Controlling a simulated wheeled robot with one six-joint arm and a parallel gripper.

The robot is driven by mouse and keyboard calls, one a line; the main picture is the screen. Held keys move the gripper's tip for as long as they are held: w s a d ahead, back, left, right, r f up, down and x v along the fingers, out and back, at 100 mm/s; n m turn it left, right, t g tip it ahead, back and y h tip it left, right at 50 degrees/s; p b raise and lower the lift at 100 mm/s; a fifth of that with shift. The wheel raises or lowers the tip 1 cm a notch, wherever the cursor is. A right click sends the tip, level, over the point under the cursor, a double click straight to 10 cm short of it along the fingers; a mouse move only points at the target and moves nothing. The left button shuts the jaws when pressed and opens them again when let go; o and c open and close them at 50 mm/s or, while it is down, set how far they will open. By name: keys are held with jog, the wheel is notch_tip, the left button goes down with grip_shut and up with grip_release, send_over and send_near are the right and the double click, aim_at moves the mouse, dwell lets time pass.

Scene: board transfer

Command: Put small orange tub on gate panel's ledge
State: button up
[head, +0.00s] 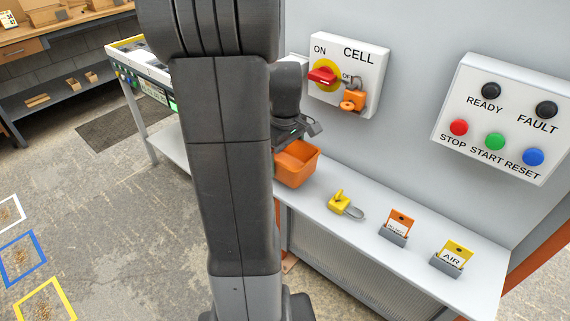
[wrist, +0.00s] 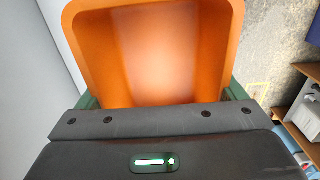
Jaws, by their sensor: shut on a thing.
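The small orange tub (head: 297,164) is an open-topped box at the ledge of the gate panel, just right of my arm in the head view. In the wrist view the tub (wrist: 155,50) fills the upper middle, and its inside looks empty. My gripper (head: 294,136) is shut on the tub, with its green-edged fingers (wrist: 160,103) at the tub's near side. The grey ledge (head: 375,220) runs along the panel below the switches. My arm hides part of the tub and the ledge's left part. I cannot tell whether the tub touches the ledge.
On the ledge, right of the tub, lie a yellow padlock (head: 343,204), an orange tag in a holder (head: 397,226) and a yellow AIR tag (head: 453,257). Above are the CELL switch box (head: 347,75) and a button box (head: 500,120). A workbench (head: 60,30) stands at the far left.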

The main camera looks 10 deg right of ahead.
jog(key=shift+f, duration=1.35)
jog(key=shift+f, duration=0.1)
jog(key=shift+f, duration=0.15)
jog(key=o, duration=0.7)
jog(key=shift+o, duration=0.2)
jog(key=shift+r, duration=0.2)
notch_tip(320, 180, up, 12)
jog(key=shift+p, duration=0.3)
